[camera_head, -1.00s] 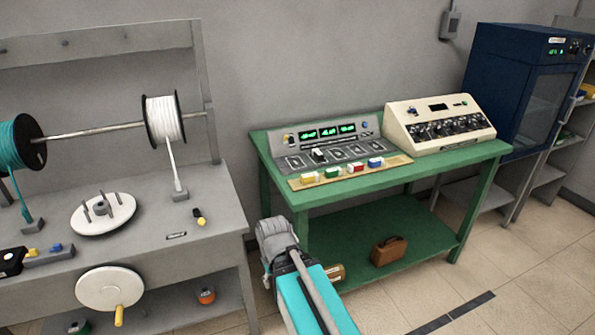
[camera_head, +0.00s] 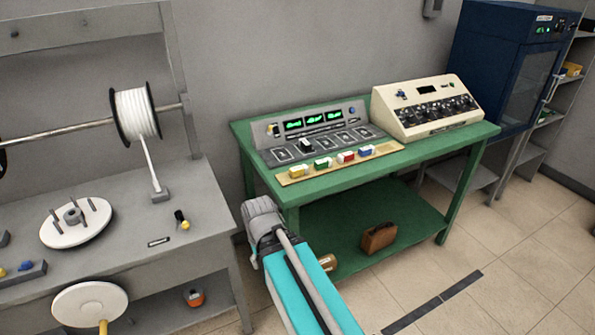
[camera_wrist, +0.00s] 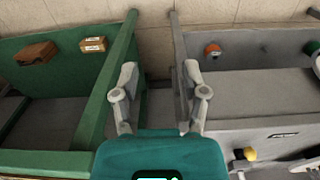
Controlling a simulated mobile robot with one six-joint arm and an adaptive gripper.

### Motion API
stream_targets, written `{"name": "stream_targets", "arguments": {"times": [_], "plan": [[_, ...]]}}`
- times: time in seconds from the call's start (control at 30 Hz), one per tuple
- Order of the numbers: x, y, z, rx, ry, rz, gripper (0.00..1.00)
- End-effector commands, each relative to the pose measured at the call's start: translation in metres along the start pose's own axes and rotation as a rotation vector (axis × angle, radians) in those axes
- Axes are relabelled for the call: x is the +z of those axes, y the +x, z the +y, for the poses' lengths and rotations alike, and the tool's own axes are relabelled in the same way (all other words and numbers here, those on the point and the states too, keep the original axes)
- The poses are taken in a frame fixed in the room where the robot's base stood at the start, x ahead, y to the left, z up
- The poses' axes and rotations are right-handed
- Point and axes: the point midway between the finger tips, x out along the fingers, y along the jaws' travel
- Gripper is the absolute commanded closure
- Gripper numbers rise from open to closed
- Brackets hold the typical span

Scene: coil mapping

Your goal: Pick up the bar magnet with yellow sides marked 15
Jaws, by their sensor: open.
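A bar magnet with yellow sides and a whitish top (camera_head: 299,171) lies at the left end of a tan strip (camera_head: 338,165) along the front of the green table. A green magnet (camera_head: 323,164), a red one (camera_head: 346,157) and a blue one (camera_head: 366,152) lie to its right. Markings are too small to read. My gripper (camera_wrist: 160,85) is open and empty in the wrist view, above the gap between green table and grey bench. In the head view my arm reaches below and left of the magnets, its fingers hidden. No magnet shows in the wrist view.
The green table (camera_head: 400,158) carries a grey console (camera_head: 320,138) and a cream instrument (camera_head: 425,107) behind the strip. A brown case (camera_head: 379,237) sits on its lower shelf. The grey bench (camera_head: 140,215) with a white wire spool (camera_head: 137,114) stands left.

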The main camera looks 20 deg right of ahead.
Motion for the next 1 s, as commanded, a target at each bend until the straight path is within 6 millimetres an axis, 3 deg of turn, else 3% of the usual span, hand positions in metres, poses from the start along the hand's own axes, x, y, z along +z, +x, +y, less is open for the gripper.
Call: {"name": "stream_targets", "arguments": {"times": [0.03, 0.17, 0.47, 0.67, 1.0], "plan": [[0.0, 0.0, 0.0, 0.0, 0.0, 0.0, 0.43], [-0.002, 0.0, 0.001, 0.005, -0.007, 0.0, 0.2], [-0.032, -0.004, 0.016, 0.126, -0.17, -0.016, 0.2], [-0.077, -0.014, 0.042, 0.315, -0.435, -0.078, 0.2], [-0.162, -0.053, 0.081, 0.647, -0.917, -0.335, 0.2]]}}
